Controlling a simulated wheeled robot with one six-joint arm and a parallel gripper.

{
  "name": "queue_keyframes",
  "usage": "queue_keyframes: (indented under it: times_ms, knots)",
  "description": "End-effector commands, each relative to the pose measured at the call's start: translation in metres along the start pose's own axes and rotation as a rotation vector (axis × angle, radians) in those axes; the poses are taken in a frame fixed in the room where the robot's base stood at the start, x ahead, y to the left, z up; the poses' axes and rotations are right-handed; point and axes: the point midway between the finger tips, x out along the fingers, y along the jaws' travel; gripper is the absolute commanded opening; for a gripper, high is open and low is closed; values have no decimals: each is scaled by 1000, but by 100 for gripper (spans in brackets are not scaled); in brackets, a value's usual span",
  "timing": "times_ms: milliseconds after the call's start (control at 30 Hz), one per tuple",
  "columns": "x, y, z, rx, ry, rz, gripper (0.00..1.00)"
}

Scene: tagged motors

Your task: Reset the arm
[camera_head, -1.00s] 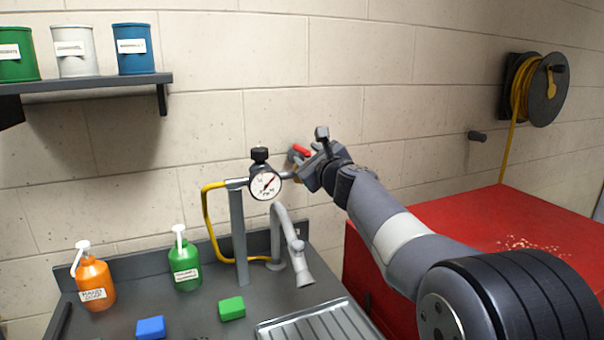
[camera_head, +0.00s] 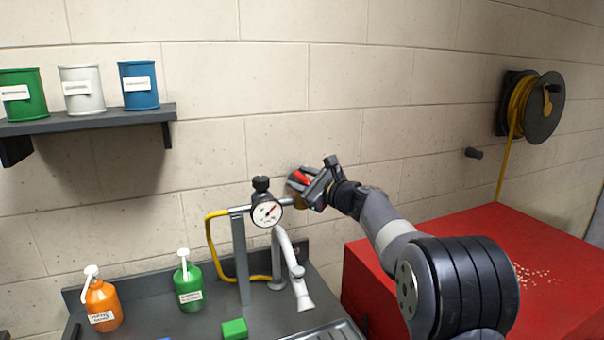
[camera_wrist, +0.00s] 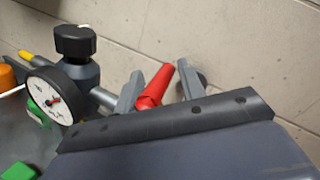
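My gripper (camera_head: 299,184) is at the right end of the pipe by the pressure gauge (camera_head: 267,213), in front of the wall. In the wrist view my gripper (camera_wrist: 160,70) has its two grey fingers apart, one on each side of a red lever (camera_wrist: 154,88). A gap shows between the lever and the right finger, so the fingers do not look clamped on it. The red lever (camera_head: 301,177) is partly hidden by the gripper in the head view. The gauge with its black knob (camera_wrist: 75,42) is left of the fingers.
A grey tap (camera_head: 290,262) and yellow hose (camera_head: 211,245) stand below the gauge. Orange (camera_head: 102,305) and green (camera_head: 188,284) bottles are on the counter. A shelf (camera_head: 90,118) with cans is upper left. A red cabinet (camera_head: 490,225) and hose reel (camera_head: 541,107) are right.

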Motion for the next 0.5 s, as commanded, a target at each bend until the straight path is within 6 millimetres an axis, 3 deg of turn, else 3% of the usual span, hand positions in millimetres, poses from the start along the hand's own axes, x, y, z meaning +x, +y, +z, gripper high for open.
queue_keyframes:
  times_ms: [500]
  knots:
    - [0,0,0,0,-86,129,38]
